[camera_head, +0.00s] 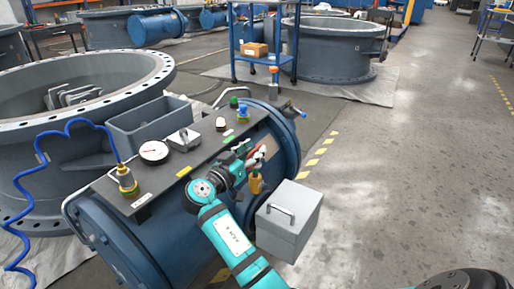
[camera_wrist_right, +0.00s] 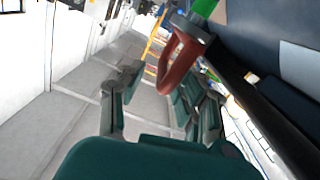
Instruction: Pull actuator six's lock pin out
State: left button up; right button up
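A red loop-shaped pin handle (camera_wrist_right: 172,72) shows in the wrist view beside the right-hand finger, partly in front of the gap between the fingers. It joins a metal part with a green piece. My right gripper (camera_wrist_right: 160,92) is open, and I see no grip on the loop. In the head view my right gripper (camera_head: 247,157) is at the front edge of the dark panel on the blue cylindrical body (camera_head: 285,150), close to a small red part (camera_head: 262,152). Any number marking an actuator is too small to read. My left gripper is out of view.
The dark panel holds a gauge (camera_head: 153,151), a brass fitting with a blue hose (camera_head: 126,180), a grey bin (camera_head: 150,125) and small coloured knobs. A yellow fitting (camera_head: 256,182) and a grey box (camera_head: 290,220) sit near my arm. Floor on the right is clear.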

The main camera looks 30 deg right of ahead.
jog(key=v, duration=0.5)
jog(key=shift+s+a, duration=0.1)
jog(key=shift+a, duration=0.05)
dwell(0.3)
